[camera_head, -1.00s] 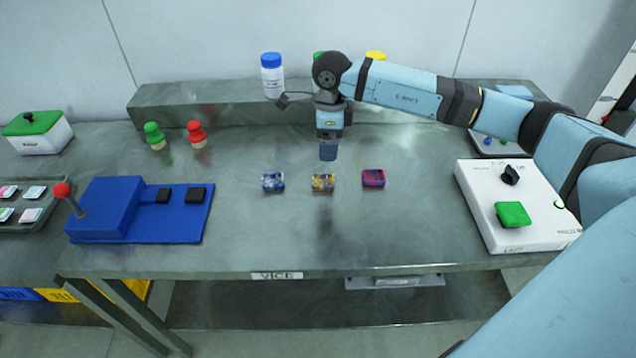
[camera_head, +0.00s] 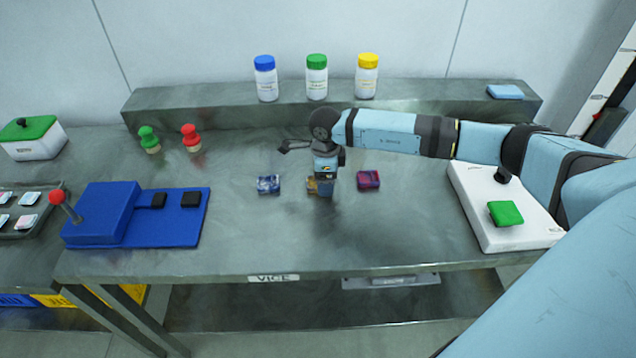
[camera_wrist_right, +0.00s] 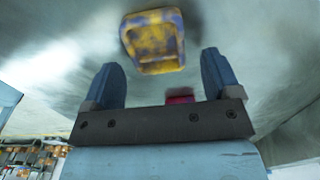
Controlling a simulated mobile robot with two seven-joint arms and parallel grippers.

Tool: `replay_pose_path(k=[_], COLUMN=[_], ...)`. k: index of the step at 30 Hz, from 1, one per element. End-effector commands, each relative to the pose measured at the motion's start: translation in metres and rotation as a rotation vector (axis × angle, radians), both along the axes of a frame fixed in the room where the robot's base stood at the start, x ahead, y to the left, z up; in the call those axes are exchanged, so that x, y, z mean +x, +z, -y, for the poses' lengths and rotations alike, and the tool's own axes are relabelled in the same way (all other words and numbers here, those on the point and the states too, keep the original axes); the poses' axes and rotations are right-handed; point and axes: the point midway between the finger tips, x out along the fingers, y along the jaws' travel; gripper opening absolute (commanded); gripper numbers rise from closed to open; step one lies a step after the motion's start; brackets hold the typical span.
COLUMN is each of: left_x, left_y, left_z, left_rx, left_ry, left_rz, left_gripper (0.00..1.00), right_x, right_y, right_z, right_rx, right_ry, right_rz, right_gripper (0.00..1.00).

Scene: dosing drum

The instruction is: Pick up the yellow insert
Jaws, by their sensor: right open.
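The yellow insert (camera_head: 312,186) lies on the metal table between two other inserts, partly hidden behind my right gripper in the head view. In the right wrist view the yellow insert (camera_wrist_right: 153,41) is yellow with blue-grey patches and lies ahead of the fingers, apart from them. My right gripper (camera_head: 326,190) points down over the table close to the yellow insert. Its two blue fingers (camera_wrist_right: 162,80) are spread with nothing between them. My left gripper is in neither view.
A blue-and-white insert (camera_head: 268,184) lies to the left and a red-and-purple insert (camera_head: 368,180) to the right. A blue vice (camera_head: 110,212) stands at left, a white box with a green button (camera_head: 480,228) at right. Three bottles stand on the back shelf (camera_head: 210,102). The front middle is clear.

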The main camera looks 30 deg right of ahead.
Motion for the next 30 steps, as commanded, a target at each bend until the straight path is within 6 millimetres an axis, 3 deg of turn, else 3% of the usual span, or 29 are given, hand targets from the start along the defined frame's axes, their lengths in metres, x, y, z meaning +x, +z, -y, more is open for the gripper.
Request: replay_pose_path(k=[3, 9, 16, 30], left_x=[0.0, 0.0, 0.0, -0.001], left_y=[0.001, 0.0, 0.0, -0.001], left_z=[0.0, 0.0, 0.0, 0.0], left_rx=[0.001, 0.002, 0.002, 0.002], left_ry=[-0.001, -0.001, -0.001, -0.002], left_rz=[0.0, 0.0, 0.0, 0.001], left_gripper=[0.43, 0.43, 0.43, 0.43], right_x=[0.0, 0.0, 0.0, 0.0], right_y=[-0.012, -0.012, -0.012, -0.001], right_z=[-0.001, -0.001, -0.001, -0.001], right_rx=[0.001, 0.0, 0.0, 0.002], right_ry=[0.0, 0.001, 0.001, 0.001], right_rz=[0.001, 0.001, 0.001, 0.002], right_gripper=[0.83, 0.83, 0.3, 0.29])
